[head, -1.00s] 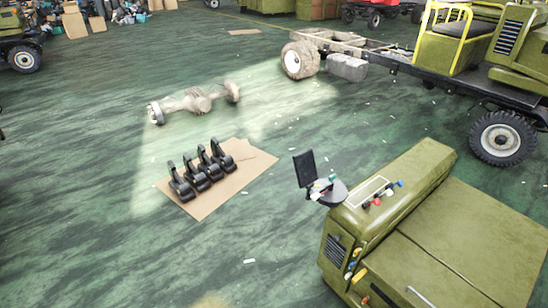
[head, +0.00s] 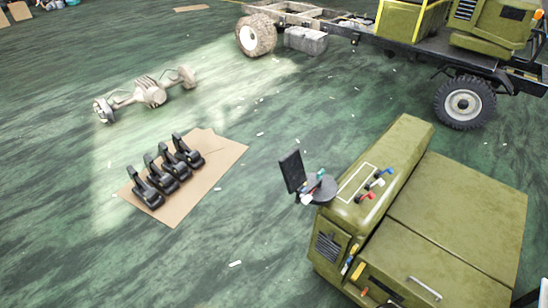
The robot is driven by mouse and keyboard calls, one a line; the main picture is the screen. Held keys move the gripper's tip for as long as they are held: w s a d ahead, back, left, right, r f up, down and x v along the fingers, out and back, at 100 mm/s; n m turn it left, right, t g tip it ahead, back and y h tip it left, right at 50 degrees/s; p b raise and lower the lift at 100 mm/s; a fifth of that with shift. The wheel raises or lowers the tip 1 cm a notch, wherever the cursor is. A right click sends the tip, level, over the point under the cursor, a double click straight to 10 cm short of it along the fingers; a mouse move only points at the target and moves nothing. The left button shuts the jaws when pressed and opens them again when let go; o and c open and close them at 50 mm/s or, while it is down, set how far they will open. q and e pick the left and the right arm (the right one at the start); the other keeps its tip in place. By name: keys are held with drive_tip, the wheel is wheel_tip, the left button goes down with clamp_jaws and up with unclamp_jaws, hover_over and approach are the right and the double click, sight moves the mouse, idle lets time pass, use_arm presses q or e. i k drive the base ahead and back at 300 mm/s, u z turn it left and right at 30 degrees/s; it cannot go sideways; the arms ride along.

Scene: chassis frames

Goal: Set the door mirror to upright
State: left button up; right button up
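A dark, flat, rectangular panel (head: 291,172) stands nearly upright, leaning slightly, at the left end of the olive-green cabinet in the head view. It may be the door mirror, but I cannot tell for sure. Beside it is a dark round tray (head: 325,190) with small coloured items. Several black, upright-backed parts (head: 167,172) stand in a row on a flat cardboard sheet (head: 218,160) on the floor; I cannot tell what they are. Neither of my grippers is in view.
The olive cabinet (head: 455,205) fills the lower right, with small red and blue-white items on its raised top. An axle (head: 150,92) lies on the floor at upper left. A truck chassis (head: 365,35) with large wheels stands behind. The green floor between is mostly clear.

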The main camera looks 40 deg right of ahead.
sight(291, 166)
drive_tip(key=z, duration=0.25)
drive_tip(key=i, duration=0.75)
drive_tip(key=z, duration=0.45)
